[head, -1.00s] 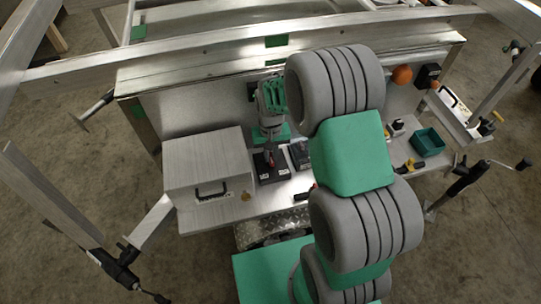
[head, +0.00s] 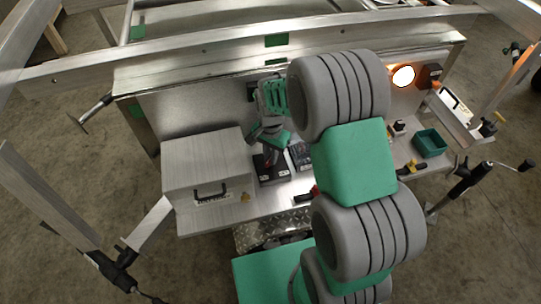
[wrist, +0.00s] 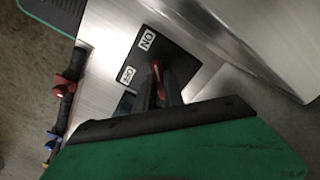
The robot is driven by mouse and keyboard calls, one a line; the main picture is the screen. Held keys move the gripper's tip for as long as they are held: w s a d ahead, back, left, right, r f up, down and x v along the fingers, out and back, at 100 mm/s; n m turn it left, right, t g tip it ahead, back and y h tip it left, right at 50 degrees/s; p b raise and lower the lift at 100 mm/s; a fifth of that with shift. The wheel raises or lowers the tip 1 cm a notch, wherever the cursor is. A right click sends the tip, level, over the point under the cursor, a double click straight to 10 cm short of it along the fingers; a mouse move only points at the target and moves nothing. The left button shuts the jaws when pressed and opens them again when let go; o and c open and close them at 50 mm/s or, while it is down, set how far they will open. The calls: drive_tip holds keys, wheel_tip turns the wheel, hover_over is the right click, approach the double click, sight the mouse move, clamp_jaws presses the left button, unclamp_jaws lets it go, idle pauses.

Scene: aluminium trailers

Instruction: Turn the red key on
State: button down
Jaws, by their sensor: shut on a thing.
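The red key (wrist: 157,72) shows in the wrist view on a black switch box (wrist: 174,54) with two white labels. One label (wrist: 147,40) appears to read ON; the other (wrist: 127,75) is hard to read. My gripper (wrist: 160,92) is shut on the red key, its fingers hiding most of it. In the head view my gripper (head: 269,157) is over the black box (head: 266,173) on the bench, and the key is hidden there. An orange lamp (head: 403,76) on the back panel at the right is glowing.
A metal case (head: 207,165) stands left of the switch box. Another dark box (head: 300,155) sits close on its right. A green bin (head: 430,143) and small tools are on the bench's right. A metal rail (head: 225,48) crosses behind.

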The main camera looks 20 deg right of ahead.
idle(0.5)
drive_tip(key=c, duration=1.4)
unclamp_jaws()
drive_tip(key=shift+c, duration=0.2)
wheel_tip(320, 180, up, 8)
drive_tip(key=shift+f+b, duration=0.1)
drive_tip(key=shift+b, duration=0.2)
